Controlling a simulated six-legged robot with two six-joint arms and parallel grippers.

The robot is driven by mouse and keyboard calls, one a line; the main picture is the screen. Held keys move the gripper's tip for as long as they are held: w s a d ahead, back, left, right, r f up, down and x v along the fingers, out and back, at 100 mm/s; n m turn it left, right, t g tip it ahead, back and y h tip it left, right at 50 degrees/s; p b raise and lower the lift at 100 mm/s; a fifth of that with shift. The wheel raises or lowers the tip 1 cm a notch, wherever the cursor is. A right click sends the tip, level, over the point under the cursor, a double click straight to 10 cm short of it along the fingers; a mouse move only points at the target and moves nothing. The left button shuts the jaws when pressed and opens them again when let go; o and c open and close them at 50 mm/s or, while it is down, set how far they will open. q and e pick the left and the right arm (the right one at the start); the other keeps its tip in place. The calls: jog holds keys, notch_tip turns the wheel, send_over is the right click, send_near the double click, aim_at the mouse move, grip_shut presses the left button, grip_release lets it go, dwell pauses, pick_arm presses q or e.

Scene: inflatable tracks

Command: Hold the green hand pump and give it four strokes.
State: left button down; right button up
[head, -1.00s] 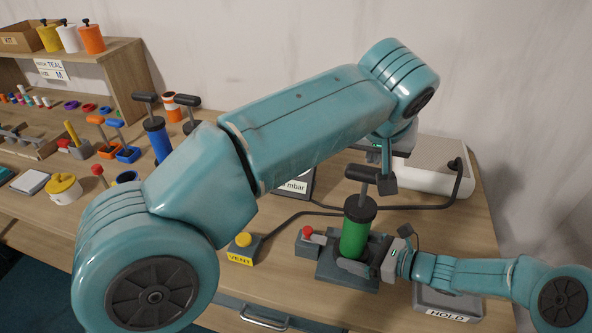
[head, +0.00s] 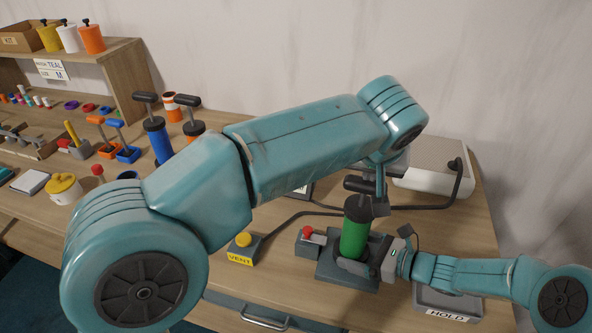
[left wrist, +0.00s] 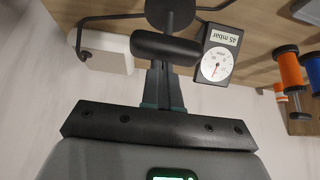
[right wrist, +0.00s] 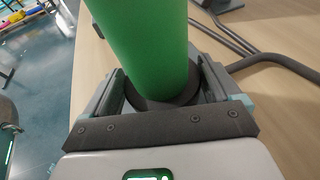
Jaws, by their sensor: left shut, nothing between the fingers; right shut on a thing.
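The green hand pump (head: 354,236) stands upright on a dark base plate (head: 330,272). Its black T-handle (head: 358,184) is low, with a short length of rod above the black cap. My left gripper (head: 380,205) is shut and empty at the handle; in the left wrist view its closed fingertips (left wrist: 163,68) meet the black handle bar (left wrist: 165,48). My right gripper (head: 368,268) is shut on the lower part of the pump, and in the right wrist view its fingers flank the green barrel (right wrist: 150,45) near its dark foot.
A gauge box (left wrist: 215,55) reads 45 mbar. A yellow VENT button (head: 243,240) and a red-button block (head: 308,240) sit left of the pump. A HOLD tray (head: 450,303) is at front right. Blue (head: 158,140) and orange pumps stand further left.

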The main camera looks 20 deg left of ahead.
aim_at(367, 183)
pick_arm(q)
jog(key=shift+a+f, duration=0.1)
jog(key=shift+f, duration=1.45)
jog(key=shift+r, duration=3.6)
jog(key=shift+r, duration=2.5)
pick_arm(e)
jog(key=o, duration=0.5)
jog(key=shift+w+a, duration=0.1)
